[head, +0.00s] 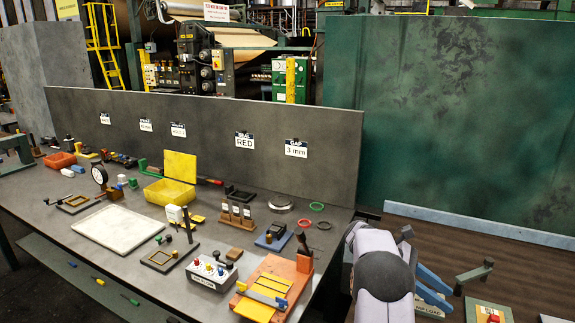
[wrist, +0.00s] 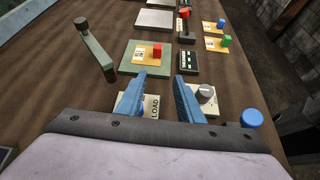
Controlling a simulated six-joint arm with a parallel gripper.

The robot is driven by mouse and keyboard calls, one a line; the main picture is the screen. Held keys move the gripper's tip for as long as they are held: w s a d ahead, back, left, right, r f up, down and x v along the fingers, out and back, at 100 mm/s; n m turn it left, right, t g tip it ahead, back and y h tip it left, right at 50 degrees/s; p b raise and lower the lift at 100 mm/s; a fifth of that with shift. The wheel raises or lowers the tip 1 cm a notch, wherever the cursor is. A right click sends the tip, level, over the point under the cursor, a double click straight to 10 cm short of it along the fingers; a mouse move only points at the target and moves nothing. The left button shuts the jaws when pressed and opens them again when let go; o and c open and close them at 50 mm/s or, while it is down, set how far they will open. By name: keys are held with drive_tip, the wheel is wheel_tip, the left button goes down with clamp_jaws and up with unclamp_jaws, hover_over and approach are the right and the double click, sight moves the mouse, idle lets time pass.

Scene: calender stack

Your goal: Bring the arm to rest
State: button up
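My gripper (wrist: 161,75) shows two blue fingers in the wrist view, spread apart with nothing between their tips. It hangs over the brown wooden surface (wrist: 62,65), with a plate marked LOAD (wrist: 152,107) partly hidden behind the left finger. In the head view my gripper (head: 448,299) is at the lower right, beyond my grey arm, to the right of the grey bench. I cannot tell its exact height above the surface.
A green plate with a red block (wrist: 157,49) lies ahead of the fingers. A grey knob (wrist: 206,92) and a blue cap (wrist: 250,118) are at the right. A lever (wrist: 96,50) stands at the left. The grey bench (head: 50,213) holds a yellow bin (head: 170,192) and many fixtures.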

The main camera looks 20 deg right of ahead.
drive_tip(key=a+t, duration=0.1)
drive_tip(key=a, duration=0.3)
drive_tip(key=a+m+t+y+p, duration=0.1)
drive_tip(key=a, duration=0.3)
drive_tip(key=w+a+t+y+p, duration=0.1)
drive_tip(key=a, duration=0.3)
drive_tip(key=shift+w+f, duration=0.1)
drive_tip(key=shift+f, duration=0.05)
drive_tip(key=a, duration=0.3)
drive_tip(key=a+m+t+y+p, duration=0.1)
drive_tip(key=a, duration=0.1)
drive_tip(key=s+a+y, duration=0.1)
drive_tip(key=a, duration=0.2)
drive_tip(key=shift+s+a+f+m+t, duration=0.1)
drive_tip(key=shift+a+f+m+t, duration=0.1)
drive_tip(key=shift+a+m+t, duration=0.15)
drive_tip(key=s+a+m+t+y+p, duration=0.1)
drive_tip(key=s+a+m, duration=0.1)
drive_tip(key=a, duration=0.4)
drive_tip(key=s+a+m+t+y+p, duration=0.1)
drive_tip(key=s+a+m+y, duration=0.1)
drive_tip(key=s+a, duration=0.2)
drive_tip(key=s+a+f+m+t+y+p, duration=0.1)
drive_tip(key=s+a+m+y, duration=0.1)
drive_tip(key=a, duration=0.7)
drive_tip(key=shift+s+a+p, duration=0.3)
drive_tip(key=shift+s+a, duration=0.05)
drive_tip(key=shift+s, duration=0.45)
